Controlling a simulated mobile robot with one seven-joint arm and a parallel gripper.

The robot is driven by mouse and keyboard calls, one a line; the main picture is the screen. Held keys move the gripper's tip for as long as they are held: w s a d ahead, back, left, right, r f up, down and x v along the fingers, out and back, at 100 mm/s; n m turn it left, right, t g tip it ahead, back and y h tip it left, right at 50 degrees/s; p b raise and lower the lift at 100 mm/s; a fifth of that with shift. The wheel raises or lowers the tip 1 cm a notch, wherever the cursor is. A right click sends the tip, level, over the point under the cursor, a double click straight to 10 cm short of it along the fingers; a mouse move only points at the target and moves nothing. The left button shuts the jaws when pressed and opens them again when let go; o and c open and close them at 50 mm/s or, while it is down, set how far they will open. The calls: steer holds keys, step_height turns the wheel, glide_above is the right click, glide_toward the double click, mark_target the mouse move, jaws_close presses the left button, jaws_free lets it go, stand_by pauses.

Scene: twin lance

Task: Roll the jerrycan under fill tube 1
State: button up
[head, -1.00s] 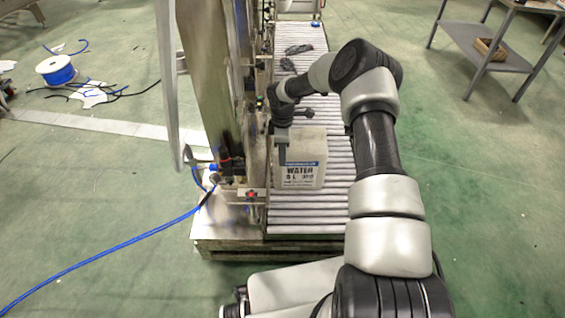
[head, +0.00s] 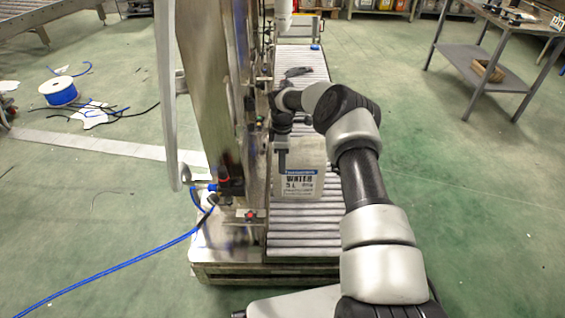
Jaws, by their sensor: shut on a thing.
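The jerrycan (head: 308,165) is a white box-shaped can with a blue and black "WATER 5 L" label. It stands upright on the roller conveyor (head: 301,242), close to the metal filling machine (head: 205,90) on its left. My gripper (head: 283,158) is at the can's upper left and shut on it; the exact grip is partly hidden by the gripper and wrist. My arm reaches in from the lower right over the rollers. I cannot make out fill tube 1 among the fittings along the machine's side.
The rollers are free in front of the can. A dark object (head: 298,72) and a small blue item (head: 315,47) lie farther up the line. A blue hose (head: 110,263) runs across the floor at left. A grey table (head: 455,58) stands at the right.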

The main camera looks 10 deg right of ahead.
steer(key=o, duration=1.3)
steer(key=s+a+r+m+t+p, duration=0.1)
steer(key=s+r+p, duration=0.1)
steer(key=r, duration=1.3)
steer(key=s+a+r+m+p, duration=0.1)
steer(key=s+r+p, duration=0.1)
steer(key=r, duration=1.2)
steer(key=s+r+m+t+h, duration=0.2)
steer(key=s+r+m, duration=0.2)
steer(key=s+r, duration=0.85)
steer(key=s+r+m+t+y+p, duration=0.2)
steer(key=s+m, duration=0.7)
steer(key=s, duration=1.6)
steer(key=shift+t, duration=0.3)
steer(key=r+p, duration=0.7)
steer(key=r, duration=0.1)
steer(key=r+p, duration=0.7)
steer(key=r, duration=0.1)
steer(key=r+p, duration=0.8)
steer(key=shift+w+d+r, duration=0.1)
steer(key=shift+d+r, duration=0.05)
steer(key=shift+d, duration=0.1)
